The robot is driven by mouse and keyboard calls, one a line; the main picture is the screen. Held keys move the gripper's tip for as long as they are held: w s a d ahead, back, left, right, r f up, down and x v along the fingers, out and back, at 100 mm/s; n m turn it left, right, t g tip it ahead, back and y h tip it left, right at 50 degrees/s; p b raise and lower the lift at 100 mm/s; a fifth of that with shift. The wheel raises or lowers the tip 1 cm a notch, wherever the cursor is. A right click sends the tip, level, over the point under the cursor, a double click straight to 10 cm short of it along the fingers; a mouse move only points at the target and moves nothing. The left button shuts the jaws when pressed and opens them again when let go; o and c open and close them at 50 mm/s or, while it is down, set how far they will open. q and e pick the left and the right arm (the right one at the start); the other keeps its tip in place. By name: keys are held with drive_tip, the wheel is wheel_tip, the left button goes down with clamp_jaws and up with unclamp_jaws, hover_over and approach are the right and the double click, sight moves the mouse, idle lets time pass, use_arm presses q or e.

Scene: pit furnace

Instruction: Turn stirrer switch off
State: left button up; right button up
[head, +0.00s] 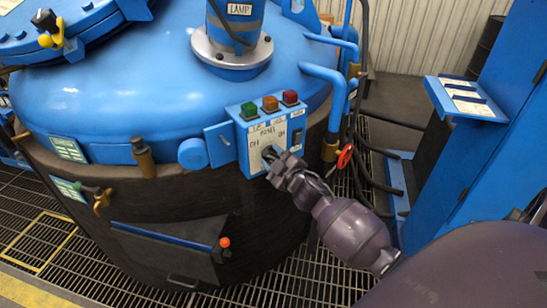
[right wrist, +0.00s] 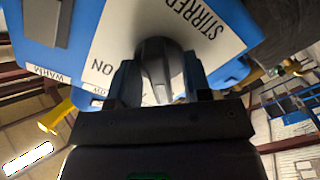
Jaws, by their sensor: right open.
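The control panel (head: 253,134) is a blue box with a pale face on the front of the blue furnace. The stirrer switch is a dark grey rotary knob (right wrist: 155,62) on a white plate (right wrist: 112,36) marked STIRRER and ON in the right wrist view. My right gripper (head: 269,156) is at the lower part of the panel, and in the head view it hides most of the knob. In the right wrist view, the open fingers of my right gripper (right wrist: 157,85) stand on either side of the knob. Contact with it cannot be told. My left gripper is not in view.
Green (head: 249,110), orange (head: 270,104) and red (head: 290,98) lamps top the panel. A dark rocker switch (head: 297,137) sits at its right. A red valve wheel (head: 345,156) and blue pipes are close on the right. Grating floor (head: 100,262) lies below.

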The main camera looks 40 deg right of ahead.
drive_tip(key=s, duration=1)
drive_tip(key=shift+s+a+p, duration=0.25)
drive_tip(key=shift+a+p, duration=0.05)
drive_tip(key=shift+p, duration=0.1)
